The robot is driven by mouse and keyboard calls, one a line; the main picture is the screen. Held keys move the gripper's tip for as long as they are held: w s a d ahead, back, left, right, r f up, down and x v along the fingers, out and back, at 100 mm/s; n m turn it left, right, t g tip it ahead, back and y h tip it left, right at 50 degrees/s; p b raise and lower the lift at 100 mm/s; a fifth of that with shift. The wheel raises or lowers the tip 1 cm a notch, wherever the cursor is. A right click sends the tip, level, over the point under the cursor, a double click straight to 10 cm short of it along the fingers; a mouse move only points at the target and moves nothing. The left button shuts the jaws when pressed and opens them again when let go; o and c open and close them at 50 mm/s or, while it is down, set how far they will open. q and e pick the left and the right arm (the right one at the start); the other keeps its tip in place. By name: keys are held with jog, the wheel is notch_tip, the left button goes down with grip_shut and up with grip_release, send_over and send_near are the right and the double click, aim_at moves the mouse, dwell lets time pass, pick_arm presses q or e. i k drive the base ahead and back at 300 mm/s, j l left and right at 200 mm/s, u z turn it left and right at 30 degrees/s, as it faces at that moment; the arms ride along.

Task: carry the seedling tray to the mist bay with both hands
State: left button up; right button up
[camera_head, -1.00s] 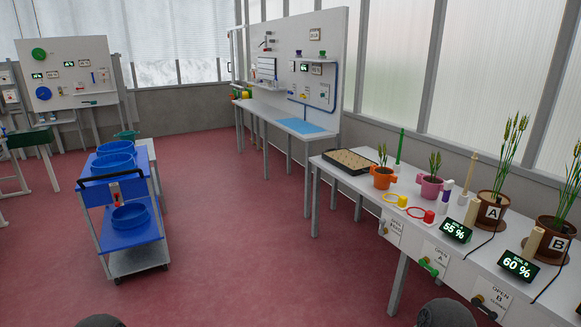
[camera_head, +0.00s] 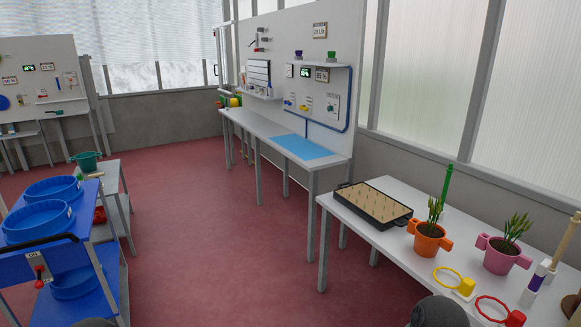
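The seedling tray (camera_head: 409,214) is black and shallow with a tan, dotted fill. It lies flat at the far left end of the white table on the right. A bench at the back carries a blue mat (camera_head: 303,148) in front of a white panel; I cannot tell whether this is the mist bay. Neither gripper shows clearly. Only dark rounded parts, seemingly mine, show at the bottom edge, and nothing touches the tray.
The white table (camera_head: 338,207) also holds an orange pot (camera_head: 428,246), a pink pot (camera_head: 499,262), a yellow ring (camera_head: 447,276) and a red ring (camera_head: 490,306). A blue cart (camera_head: 88,253) with basins stands at left. Red floor (camera_head: 215,230) between is clear.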

aim_at(299, 145)
jog(key=i+z, duration=0.2)
jog(key=i, duration=0.3)
jog(key=i+j+z, duration=0.2)
jog(key=i, duration=0.25)
jog(key=i+j+z, duration=0.2)
jog(key=i, duration=0.3)
jog(key=i+j+z, duration=0.2)
jog(key=i, duration=0.25)
jog(key=j, duration=0.1)
